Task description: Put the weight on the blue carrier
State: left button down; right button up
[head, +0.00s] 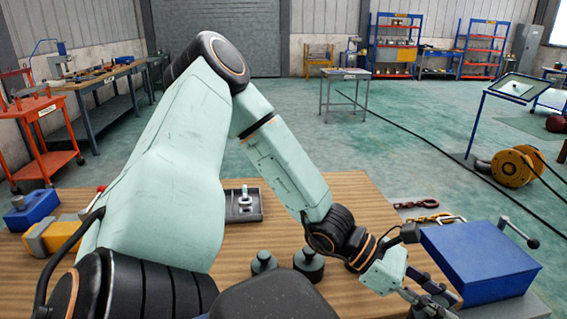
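Two dark grey-green knobbed weights, a smaller one (264,263) and a larger one (309,265), stand upright on the wooden table at front centre. A large blue box-like thing (478,262) with metal bars is at the table's right end; a smaller blue block (33,209) is at the left end. I cannot tell which is the carrier. My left gripper (436,297) is low at the bottom right, beside the large blue box and right of the weights. Its fingers are partly cut off, so their opening is unclear. My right gripper is not in view.
A dark tray (259,216) with a pale metal part lies mid-table. A yellow block (56,236) is by the left blue block. The wooden table top (345,190) is bare around the tray.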

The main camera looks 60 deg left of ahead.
pick_arm(q)
notch_tip(320, 180, down, 10)
jog(key=s+d+b, duration=0.1)
jog(key=s+b, duration=0.1)
jog(key=b, duration=0.1)
jog(key=shift+s+d+n+t, duration=0.3)
jog(key=shift+s+t, duration=0.05)
jog(key=shift+t, duration=0.05)
jog(key=shift+w+d, duration=0.1)
jog(key=shift+d, duration=0.05)
